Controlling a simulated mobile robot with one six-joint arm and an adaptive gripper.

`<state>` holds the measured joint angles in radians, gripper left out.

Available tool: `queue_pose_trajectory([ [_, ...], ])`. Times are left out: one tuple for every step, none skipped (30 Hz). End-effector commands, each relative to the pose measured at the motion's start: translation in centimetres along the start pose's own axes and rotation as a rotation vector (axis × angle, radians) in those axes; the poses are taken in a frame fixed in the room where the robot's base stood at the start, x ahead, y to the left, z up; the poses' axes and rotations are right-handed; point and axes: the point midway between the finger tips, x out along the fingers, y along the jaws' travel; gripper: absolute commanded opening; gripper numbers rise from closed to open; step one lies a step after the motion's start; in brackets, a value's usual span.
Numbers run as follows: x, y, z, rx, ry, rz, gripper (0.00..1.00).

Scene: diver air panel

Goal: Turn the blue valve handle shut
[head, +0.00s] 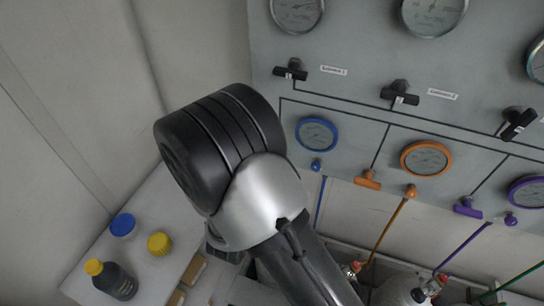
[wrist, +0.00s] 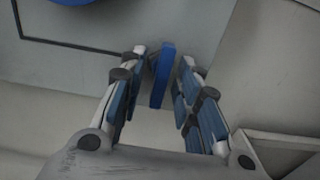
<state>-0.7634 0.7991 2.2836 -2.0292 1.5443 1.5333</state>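My gripper (wrist: 163,62) is open, with one finger on each side of the handle. Gaps show between the handle and both fingers, so it is not clasped. In the head view my arm hides the handle and the gripper's fingers. The blue-rimmed gauge (head: 317,134) is on the panel to the right of my arm, with a blue knob (head: 316,164) below it; part of its rim also shows at the top of the wrist view (wrist: 72,2).
The grey panel (head: 350,50) carries gauges, black valve handles, an orange valve handle (head: 368,180) and a purple valve handle (head: 467,208). Hoses hang below it.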

Motion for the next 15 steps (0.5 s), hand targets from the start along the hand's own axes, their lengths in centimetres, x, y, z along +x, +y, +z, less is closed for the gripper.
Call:
queue_pose_trajectory([
  [0.0, 0.0, 0.0, 0.0, 0.0, 0.0, 0.3],
  [0.0, 0.0, 0.0, 0.0, 0.0, 0.0, 0.3],
  [0.0, 0.0, 0.0, 0.0, 0.0, 0.0, 0.3],
  [0.0, 0.0, 0.0, 0.0, 0.0, 0.0, 0.3],
  [0.0, 0.0, 0.0, 0.0, 0.0, 0.0, 0.3],
  [-0.1, 0.0, 0.0, 0.0, 0.001, 0.0, 0.3],
  [-0.3, 0.0, -0.1, -0.001, 0.001, 0.0, 0.3],
  [-0.5, 0.0, -0.1, 0.0, 0.002, 0.0, 0.3],
  [-0.9, 0.0, -0.1, 0.0, 0.003, 0.0, 0.3],
  [-1.4, 0.0, -0.2, 0.0, 0.004, 0.0, 0.3],
  [-1.8, 0.0, -0.2, 0.0, 0.005, 0.0, 0.3],
  [-2.6, 0.0, -0.2, -0.002, 0.006, 0.0, 0.3],
  [-3.2, 0.0, -0.2, -0.002, 0.007, -0.001, 0.3],
  [-3.9, 0.0, -0.2, -0.002, 0.007, -0.001, 0.3],
  [-4.8, 0.0, -0.2, -0.002, 0.008, -0.001, 0.3],
])
